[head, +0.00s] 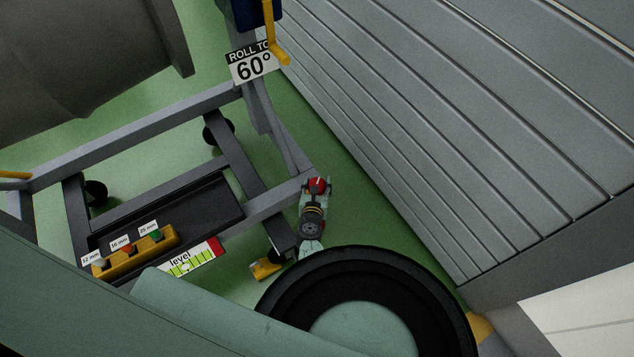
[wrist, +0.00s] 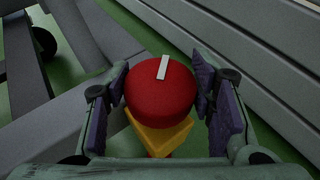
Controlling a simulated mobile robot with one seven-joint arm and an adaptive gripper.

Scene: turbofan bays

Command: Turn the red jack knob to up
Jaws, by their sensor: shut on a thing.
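The red jack knob (wrist: 160,95) is a round red cap with a white pointer line on top. In the wrist view it sits between the two purple-padded fingers of my gripper (wrist: 166,98), which is shut on it. The white line points toward the top of the picture, leaning slightly right. A yellow block (wrist: 160,135) shows just below the knob. In the head view the knob (head: 318,186) is small, at the corner of the grey cart frame, with my gripper (head: 316,190) at it. Any position marks around the knob are not visible.
The grey cart frame (head: 150,120) carries a yellow tray (head: 135,252) with size tags and a green-and-red level card (head: 192,257). A "ROLL TO 60°" sign (head: 252,64) stands above. A grey slatted wall (head: 450,120) rises close on the right. Green floor lies between.

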